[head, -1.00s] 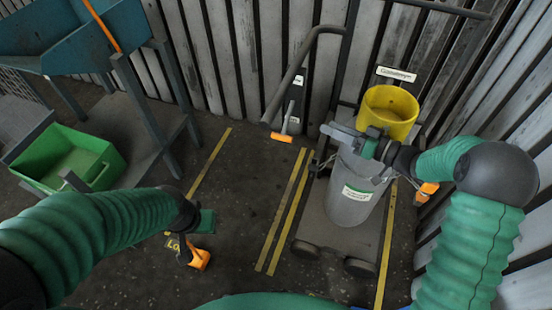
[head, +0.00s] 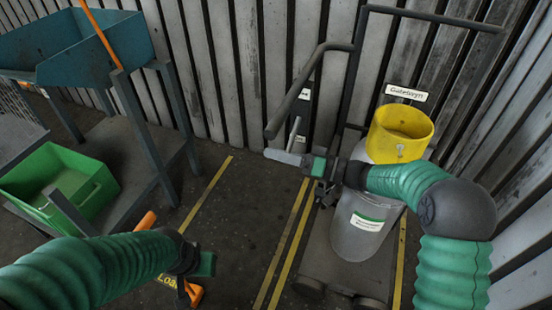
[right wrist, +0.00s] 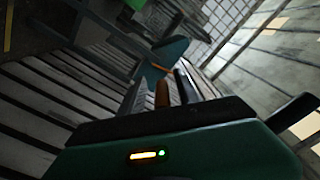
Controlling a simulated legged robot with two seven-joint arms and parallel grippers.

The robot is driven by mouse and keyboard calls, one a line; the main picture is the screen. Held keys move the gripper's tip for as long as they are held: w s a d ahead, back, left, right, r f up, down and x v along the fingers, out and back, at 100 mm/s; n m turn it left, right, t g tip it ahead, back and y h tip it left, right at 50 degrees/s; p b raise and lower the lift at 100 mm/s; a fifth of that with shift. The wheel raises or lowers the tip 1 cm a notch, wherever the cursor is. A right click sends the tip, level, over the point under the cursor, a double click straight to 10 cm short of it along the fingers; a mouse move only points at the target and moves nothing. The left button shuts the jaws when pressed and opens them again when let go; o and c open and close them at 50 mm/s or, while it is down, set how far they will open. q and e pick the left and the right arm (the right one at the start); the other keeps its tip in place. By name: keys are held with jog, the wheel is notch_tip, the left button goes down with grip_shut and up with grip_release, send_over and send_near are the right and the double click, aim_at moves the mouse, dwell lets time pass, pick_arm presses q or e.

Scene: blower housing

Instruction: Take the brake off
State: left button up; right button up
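The grey cart (head: 333,262) stands by the wall and carries a grey drum (head: 356,228) with a yellow collar (head: 401,132). A thin grey lever rod (head: 294,130) shows beside its handle frame; its lower end is hidden behind my right gripper (head: 285,157). My right gripper reaches left across the front of the drum to the lever.
A green bin (head: 65,182) and a blue hopper (head: 90,48) on a grey stand are at the left. Yellow lines (head: 283,245) mark the dark floor between stand and cart. A corrugated wall (head: 235,60) closes the back. The bent push handle (head: 305,90) rises above my right gripper.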

jog(key=shift+w+a, duration=0.1)
jog(key=shift+a, duration=0.25)
grip_shut()
dwell(1.2)
